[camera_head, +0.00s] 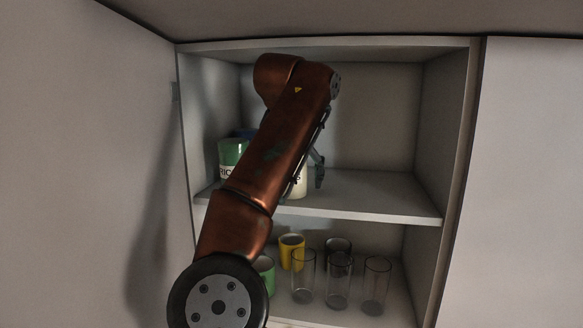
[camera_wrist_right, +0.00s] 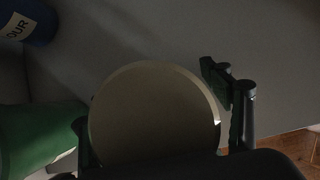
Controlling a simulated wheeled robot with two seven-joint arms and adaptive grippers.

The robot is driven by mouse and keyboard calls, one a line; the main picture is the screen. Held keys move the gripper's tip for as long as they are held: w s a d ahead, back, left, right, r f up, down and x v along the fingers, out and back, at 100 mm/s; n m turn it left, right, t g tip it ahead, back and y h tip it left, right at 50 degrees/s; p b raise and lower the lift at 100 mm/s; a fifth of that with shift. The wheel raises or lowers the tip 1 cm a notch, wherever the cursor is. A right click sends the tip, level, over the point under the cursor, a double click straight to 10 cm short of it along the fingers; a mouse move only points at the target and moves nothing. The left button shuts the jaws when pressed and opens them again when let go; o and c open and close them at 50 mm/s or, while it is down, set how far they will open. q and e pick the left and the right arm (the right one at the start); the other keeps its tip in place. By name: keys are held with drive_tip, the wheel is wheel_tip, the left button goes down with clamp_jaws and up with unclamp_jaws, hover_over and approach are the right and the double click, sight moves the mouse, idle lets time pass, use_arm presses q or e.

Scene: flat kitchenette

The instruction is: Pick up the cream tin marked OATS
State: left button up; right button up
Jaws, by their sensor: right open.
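The cream tin (camera_head: 300,184) stands on the upper cupboard shelf, mostly hidden behind my arm. Only the end of its label, an "S", shows. In the right wrist view its round top (camera_wrist_right: 155,112) fills the middle. My right gripper (camera_wrist_right: 152,105) is open, with one finger left of the tin and one to its right. No firm contact can be seen. In the head view only part of the right gripper (camera_head: 317,170) shows beside the tin. My left gripper is not in view.
A green tin (camera_head: 231,153), its label partly hidden, stands left of the cream tin, with a blue tin (camera_head: 244,133) behind. The upper shelf's (camera_head: 380,195) right side is clear. Below are a yellow mug (camera_head: 291,250), a green mug (camera_head: 264,272) and several glasses (camera_head: 376,285).

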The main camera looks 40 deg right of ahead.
drive_tip(key=shift+s+a+r, duration=0.1)
drive_tip(key=shift+s+a, duration=0.05)
drive_tip(key=shift+a, duration=0.2)
drive_tip(key=shift+c, duration=0.2)
drive_tip(key=shift+d, duration=0.25)
drive_tip(key=c, duration=0.5)
drive_tip(key=shift+a, duration=0.1)
drive_tip(key=c, duration=1.1)
